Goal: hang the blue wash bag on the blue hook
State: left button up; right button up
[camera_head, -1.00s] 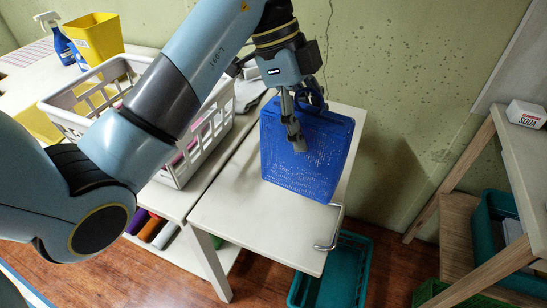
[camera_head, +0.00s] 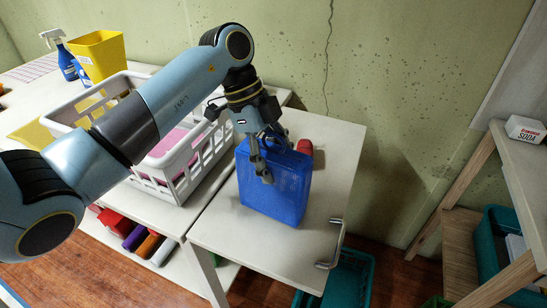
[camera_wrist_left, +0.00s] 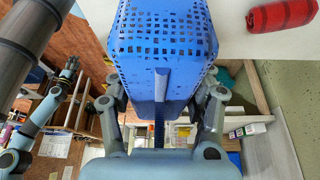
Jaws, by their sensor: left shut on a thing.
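The blue wash bag (camera_head: 275,185), a boxy bag with small perforations, hangs upright under my left gripper (camera_head: 262,165) over the white table. My left gripper is shut on the top of the bag, at its handle. In the left wrist view the bag (camera_wrist_left: 165,45) fills the top centre, between the fingers (camera_wrist_left: 160,105). Whether its bottom touches the table is unclear. No blue hook can be made out in either view. A small arm end, seemingly my right gripper (camera_wrist_left: 70,67), shows at the left of the wrist view, too small to read.
A red roll (camera_head: 306,147) lies on the white table (camera_head: 340,150) behind the bag. A white slatted basket (camera_head: 160,187) stands to the left. A metal rail (camera_head: 333,246) edges the table's front right. A shelf (camera_head: 515,165) with a soda box (camera_head: 525,129) stands at right.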

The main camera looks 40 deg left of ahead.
aim_at(264, 135)
pick_arm(q)
jog(key=shift+f, duration=0.2)
jog(key=o, duration=1.4)
jog(key=shift+f+b, duration=0.1)
jog(key=shift+b, duration=0.3)
jog(key=v, duration=1.1)
jog(key=shift+d, duration=0.35)
